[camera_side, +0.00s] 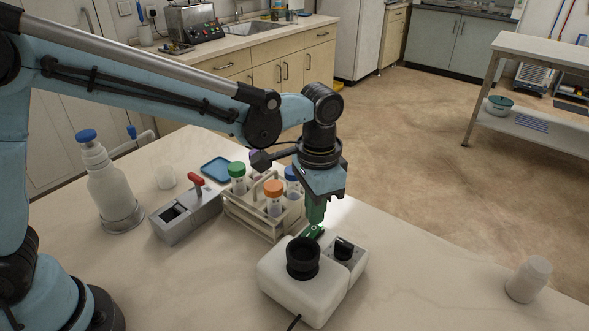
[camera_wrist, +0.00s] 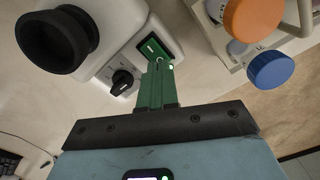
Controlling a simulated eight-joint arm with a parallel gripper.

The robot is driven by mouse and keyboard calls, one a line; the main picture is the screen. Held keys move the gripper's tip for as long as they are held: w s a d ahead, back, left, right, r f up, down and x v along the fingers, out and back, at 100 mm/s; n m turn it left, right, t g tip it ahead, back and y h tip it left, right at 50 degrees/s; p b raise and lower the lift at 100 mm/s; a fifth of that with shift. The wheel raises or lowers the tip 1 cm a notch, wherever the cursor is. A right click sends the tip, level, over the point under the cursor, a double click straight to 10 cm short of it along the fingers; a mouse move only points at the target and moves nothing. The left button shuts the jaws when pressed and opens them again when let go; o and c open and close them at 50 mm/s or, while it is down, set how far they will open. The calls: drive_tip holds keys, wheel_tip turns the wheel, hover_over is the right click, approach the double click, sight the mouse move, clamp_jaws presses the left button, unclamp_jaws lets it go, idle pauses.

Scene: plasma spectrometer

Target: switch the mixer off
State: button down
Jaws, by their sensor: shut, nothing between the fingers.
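The mixer (camera_side: 290,288) is a white unit on the pale table, with a black cup (camera_side: 303,258) on top. It also shows in the wrist view (camera_wrist: 100,12). Its green rocker switch (camera_wrist: 151,48) has a white mark and sits beside a black dial knob (camera_wrist: 122,81). In the side view the switch (camera_side: 314,231) is partly behind my fingers. My gripper (camera_side: 315,221) points down with its green fingers shut and empty. In the wrist view the fingertips (camera_wrist: 160,64) are right at the near end of the switch. I cannot tell whether they touch it.
A tube rack (camera_side: 248,216) with several capped tubes stands close behind the mixer. A grey device with a red lever (camera_side: 187,216), a blue-capped bottle (camera_side: 107,187) and a blue tray (camera_side: 217,169) are further left. A white jar (camera_side: 529,279) stands far right; the table between is clear.

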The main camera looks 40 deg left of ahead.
sight(313, 228)
drive_tip(key=shift+f, duration=1)
idle(0.5)
drive_tip(key=shift+r, duration=3.5)
drive_tip(key=s+a+n+t, duration=0.3)
drive_tip(key=s+a, duration=0.2)
drive_tip(key=a, duration=0.4)
drive_tip(key=s+a+n+t, duration=0.3)
drive_tip(key=s+a+t, duration=0.1)
drive_tip(key=a, duration=0.5)
drive_tip(key=shift+s+a+r, duration=0.25)
drive_tip(key=shift+s, duration=0.25)
